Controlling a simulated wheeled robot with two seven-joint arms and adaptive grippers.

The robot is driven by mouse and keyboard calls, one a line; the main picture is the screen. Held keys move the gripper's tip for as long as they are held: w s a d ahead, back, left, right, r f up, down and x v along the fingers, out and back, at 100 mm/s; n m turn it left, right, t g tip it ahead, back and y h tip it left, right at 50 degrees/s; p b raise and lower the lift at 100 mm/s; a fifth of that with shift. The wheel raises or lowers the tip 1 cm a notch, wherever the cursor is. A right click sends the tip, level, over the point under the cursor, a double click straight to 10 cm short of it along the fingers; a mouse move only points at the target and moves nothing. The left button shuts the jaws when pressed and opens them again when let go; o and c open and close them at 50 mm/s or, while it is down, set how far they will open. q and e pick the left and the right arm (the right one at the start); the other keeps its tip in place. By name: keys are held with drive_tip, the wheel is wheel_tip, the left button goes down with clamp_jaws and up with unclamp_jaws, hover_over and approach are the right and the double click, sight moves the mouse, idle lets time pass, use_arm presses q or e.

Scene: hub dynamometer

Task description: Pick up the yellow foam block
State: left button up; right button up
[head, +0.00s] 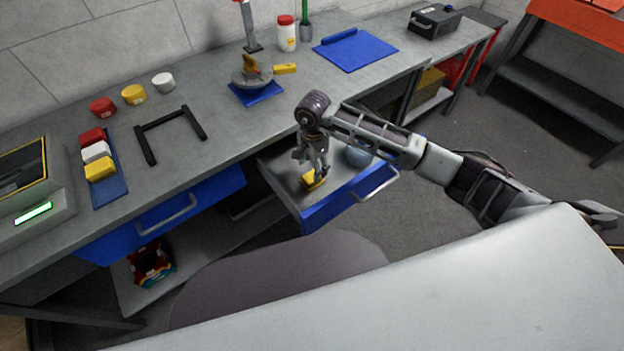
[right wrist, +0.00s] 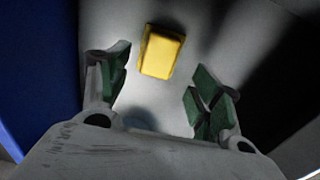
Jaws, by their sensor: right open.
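The yellow foam block (head: 313,180) lies in the open blue drawer (head: 328,213) under the bench, below my right gripper (head: 311,170). In the right wrist view the yellow foam block (right wrist: 162,52) lies flat on the grey drawer floor, just beyond the fingertips and between their lines. My right gripper (right wrist: 160,88) is open and empty, its green-padded fingers apart, and it points down into the drawer. In the head view the gripper partly hides the block. My left gripper is not in view.
A grey-blue round object (head: 357,156) sits in the drawer's far part, partly behind my arm. The bench (head: 225,130) above holds red, yellow and white blocks on a blue tray (head: 110,188), several jars and a black frame (head: 148,150). The drawer walls are close around the gripper.

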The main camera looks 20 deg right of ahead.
sight(312, 176)
idle(0.3)
drive_tip(key=shift+f, duration=0.15)
drive_tip(key=shift+s+a+f, duration=0.1)
drive_tip(key=shift+f, duration=0.85)
drive_tip(key=shift+s+a+f, duration=0.1)
drive_tip(key=shift+f, duration=1.4)
drive_tip(key=c, duration=1.1)
